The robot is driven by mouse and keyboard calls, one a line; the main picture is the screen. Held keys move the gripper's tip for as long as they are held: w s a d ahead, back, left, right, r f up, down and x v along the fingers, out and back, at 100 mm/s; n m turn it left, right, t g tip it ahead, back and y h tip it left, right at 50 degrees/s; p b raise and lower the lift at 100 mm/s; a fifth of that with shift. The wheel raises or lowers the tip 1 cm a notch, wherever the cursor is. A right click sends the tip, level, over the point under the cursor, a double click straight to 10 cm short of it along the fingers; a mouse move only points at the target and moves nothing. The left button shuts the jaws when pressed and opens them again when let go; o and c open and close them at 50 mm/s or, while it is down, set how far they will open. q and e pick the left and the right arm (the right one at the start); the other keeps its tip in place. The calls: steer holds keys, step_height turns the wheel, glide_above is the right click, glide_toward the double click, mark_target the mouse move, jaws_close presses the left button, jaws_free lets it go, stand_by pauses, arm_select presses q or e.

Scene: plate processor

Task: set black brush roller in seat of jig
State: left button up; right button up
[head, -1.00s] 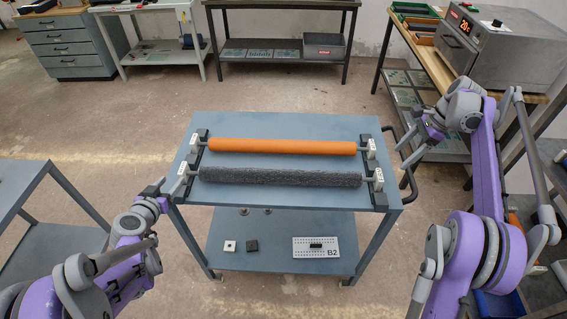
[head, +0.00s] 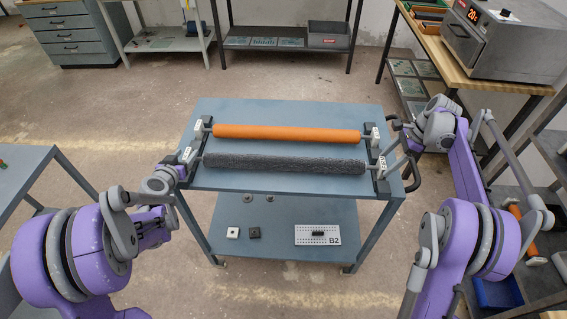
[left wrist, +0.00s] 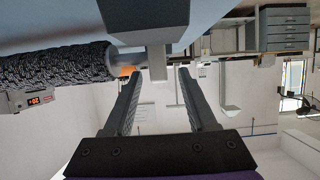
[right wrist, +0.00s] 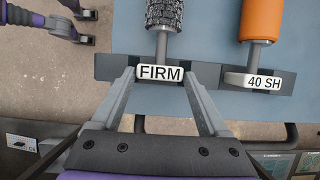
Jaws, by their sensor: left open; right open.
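The black brush roller (head: 285,162) lies across two dark end supports on the cart top, in front of the orange roller (head: 285,133). Its textured surface shows in the left wrist view (left wrist: 55,66) and in the right wrist view (right wrist: 164,14). My left gripper (head: 184,166) is open at the roller's left end; a grey block (left wrist: 140,20) is close to its fingertips. My right gripper (right wrist: 158,76) is open at the right end. Its fingers straddle the white FIRM tag (right wrist: 160,72) near the roller's grey shaft. I cannot tell whether either gripper touches anything.
The cart (head: 345,108) has free room behind the orange roller. Its lower shelf holds a B2 plate (head: 317,235) and small blocks. A black handle (head: 412,172) projects from the right side near my right arm. A bench with an oven (head: 505,45) stands back right.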

arm_select(q)
steer(key=shift+w+f, duration=0.3)
steer(key=shift+w, duration=0.35)
arm_select(e)
steer(key=shift+a+f, duration=0.3)
steer(key=shift+f, duration=0.35)
arm_select(q)
steer(key=shift+c, duration=0.3)
arm_select(e)
steer(key=shift+c, duration=0.3)
arm_select(q)
steer(key=c, duration=0.7)
arm_select(e)
steer(key=c, duration=0.7)
arm_select(q)
jaws_close()
arm_select(e)
steer(key=shift+c, duration=1.2)
jaws_close()
